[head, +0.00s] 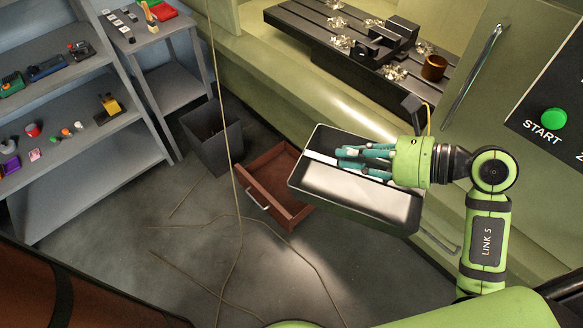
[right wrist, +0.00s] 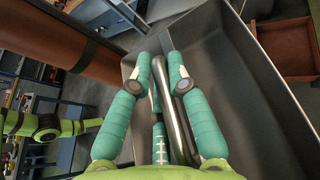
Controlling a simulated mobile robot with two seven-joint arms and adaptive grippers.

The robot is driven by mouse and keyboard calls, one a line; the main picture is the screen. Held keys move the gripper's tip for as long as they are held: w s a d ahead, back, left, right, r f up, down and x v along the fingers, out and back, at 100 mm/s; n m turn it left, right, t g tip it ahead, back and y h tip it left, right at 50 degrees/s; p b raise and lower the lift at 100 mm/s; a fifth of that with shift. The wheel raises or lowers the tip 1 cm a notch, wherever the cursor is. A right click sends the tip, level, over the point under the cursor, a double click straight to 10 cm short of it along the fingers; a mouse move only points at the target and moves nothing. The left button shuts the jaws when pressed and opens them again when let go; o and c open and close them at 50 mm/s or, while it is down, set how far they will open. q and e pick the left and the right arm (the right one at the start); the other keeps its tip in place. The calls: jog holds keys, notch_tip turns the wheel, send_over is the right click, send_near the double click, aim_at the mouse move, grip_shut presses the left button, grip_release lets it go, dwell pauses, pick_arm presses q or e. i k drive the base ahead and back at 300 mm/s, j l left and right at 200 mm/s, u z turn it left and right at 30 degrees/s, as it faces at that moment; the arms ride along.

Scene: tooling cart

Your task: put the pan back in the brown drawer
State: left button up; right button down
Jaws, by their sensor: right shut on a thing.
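The pan (head: 345,200) is a wide, shallow, dark grey metal tray with a shiny inside. It is held in the air in front of the green machine, to the right of and partly above the brown drawer in the head view. My right gripper (head: 350,160) is shut on the pan; in the right wrist view its teal fingers (right wrist: 160,75) close around a metal bar handle (right wrist: 180,110). The brown drawer (head: 285,212) is pulled out low on the machine, its inside appearing empty; the pan hides its right part. The drawer also shows in the right wrist view (right wrist: 283,62).
A dark open bin (head: 215,140) stands left of the drawer. Grey shelves (head: 85,150) with small objects stand at the left. Thin cables lie across the floor, and one hangs in front of the drawer area. The machine's slotted bed (head: 310,35) holds metal chips.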

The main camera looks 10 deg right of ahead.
aim_at(284, 188)
jog(key=i+j, duration=0.15)
jog(key=i, duration=0.4)
jog(key=i+j, duration=0.15)
jog(key=i, duration=0.4)
jog(key=i+j, duration=0.15)
jog(key=i, duration=0.35)
